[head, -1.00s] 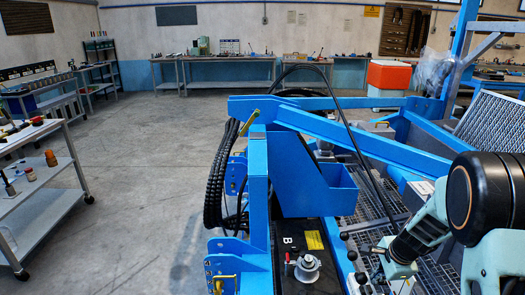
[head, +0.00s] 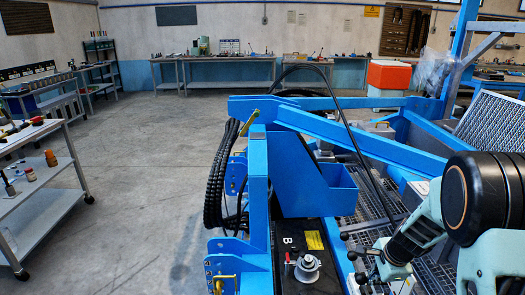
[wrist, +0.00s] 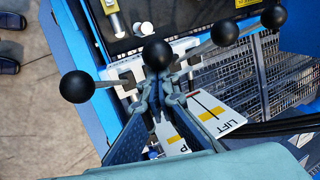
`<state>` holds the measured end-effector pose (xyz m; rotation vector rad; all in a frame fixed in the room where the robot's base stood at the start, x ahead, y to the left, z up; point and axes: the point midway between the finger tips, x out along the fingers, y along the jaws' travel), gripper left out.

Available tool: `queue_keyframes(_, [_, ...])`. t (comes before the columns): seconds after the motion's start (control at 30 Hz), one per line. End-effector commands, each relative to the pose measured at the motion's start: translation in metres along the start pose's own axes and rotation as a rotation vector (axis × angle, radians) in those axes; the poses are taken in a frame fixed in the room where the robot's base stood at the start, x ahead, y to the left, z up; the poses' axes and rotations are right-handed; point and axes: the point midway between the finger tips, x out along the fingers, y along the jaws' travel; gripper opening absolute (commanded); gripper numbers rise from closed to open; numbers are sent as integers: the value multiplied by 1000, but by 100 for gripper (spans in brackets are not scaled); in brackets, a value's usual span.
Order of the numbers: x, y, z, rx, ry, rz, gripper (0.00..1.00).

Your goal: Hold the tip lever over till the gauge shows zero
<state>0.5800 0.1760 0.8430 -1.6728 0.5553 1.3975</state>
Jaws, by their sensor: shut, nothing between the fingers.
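A row of several levers with black ball knobs shows in the wrist view. One knob (wrist: 156,53) stands just beyond my fingertips, and another knob (wrist: 77,87) leans out to the left. My gripper (wrist: 158,103) is shut and empty, its tips down among the lever stems, close to or touching one; I cannot tell which. A white plate marked LIFT (wrist: 215,112) lies right of the fingers. A second plate (wrist: 178,142), showing only a letter P, is partly hidden by my gripper. I cannot make out which lever is tip, and no gauge face is readable.
Two more knobs (wrist: 224,33) stand to the right in the wrist view. Blue machine beams (head: 350,130) and a black hose (head: 350,125) rise beyond the levers in the head view. A grey trolley (head: 45,200) stands left, with open floor between.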

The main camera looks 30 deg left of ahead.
Motion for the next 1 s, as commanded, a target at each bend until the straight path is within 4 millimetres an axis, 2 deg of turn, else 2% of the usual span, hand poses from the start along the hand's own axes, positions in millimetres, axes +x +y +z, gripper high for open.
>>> queue_keyframes(0.33, [4,1,17,-1,-1,-1,0])
queue_keyframes(0.77, [5,1,20,-1,-2,-1,0])
queue_keyframes(1.0, [7,2,30,-3,-2,0,0])
